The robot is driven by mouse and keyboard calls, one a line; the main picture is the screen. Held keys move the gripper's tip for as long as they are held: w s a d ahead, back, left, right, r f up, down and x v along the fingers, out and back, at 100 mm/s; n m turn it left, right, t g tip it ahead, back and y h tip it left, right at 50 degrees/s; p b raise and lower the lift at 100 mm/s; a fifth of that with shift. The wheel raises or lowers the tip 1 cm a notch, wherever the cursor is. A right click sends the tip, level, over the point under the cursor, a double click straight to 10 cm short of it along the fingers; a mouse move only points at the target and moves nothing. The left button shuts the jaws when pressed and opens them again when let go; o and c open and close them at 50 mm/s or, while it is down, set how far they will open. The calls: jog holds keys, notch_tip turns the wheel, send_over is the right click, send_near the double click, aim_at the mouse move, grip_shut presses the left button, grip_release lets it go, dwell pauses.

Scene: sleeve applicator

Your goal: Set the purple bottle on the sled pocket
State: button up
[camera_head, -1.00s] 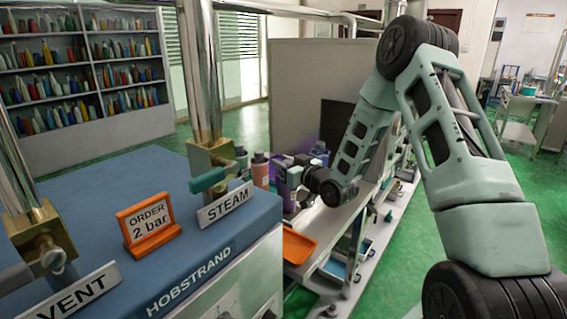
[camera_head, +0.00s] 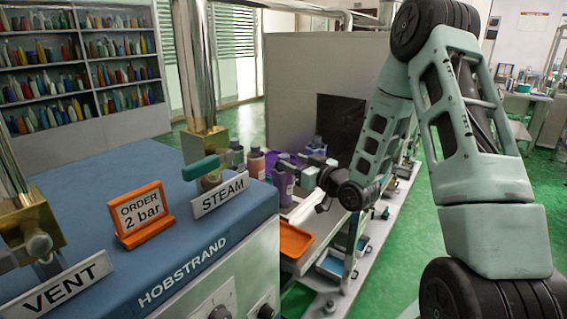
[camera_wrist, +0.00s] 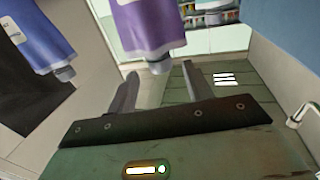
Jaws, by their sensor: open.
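A purple bottle (camera_head: 284,184) with a pale label stands by the right side of the blue machine in the head view. In the wrist view a purple bottle (camera_wrist: 148,28) appears cap-down in the picture, its grey cap near the fingertips. My gripper (camera_wrist: 160,74) is open, with nothing visible held between its fingers. A blue-violet bottle (camera_wrist: 36,38) is at the upper left of the wrist view. I cannot pick out the sled pocket; what lies under the bottle is hidden.
A reddish bottle (camera_head: 256,163) stands behind the purple one. The blue machine (camera_head: 110,185) with brass valves and a steam sign (camera_head: 219,194) is close on the left. An orange tray (camera_head: 295,240) sits below my gripper. A grey panel (camera_head: 300,90) stands behind.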

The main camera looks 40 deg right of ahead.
jog(key=shift+s+d+b, duration=0.2)
jog(key=shift+s+b, duration=0.05)
jog(key=shift+s, duration=1.15)
jog(key=shift+s+d+b, duration=0.15)
jog(key=shift+s+b, duration=0.1)
jog(key=shift+s, duration=1.1)
jog(key=shift+s, duration=0.1)
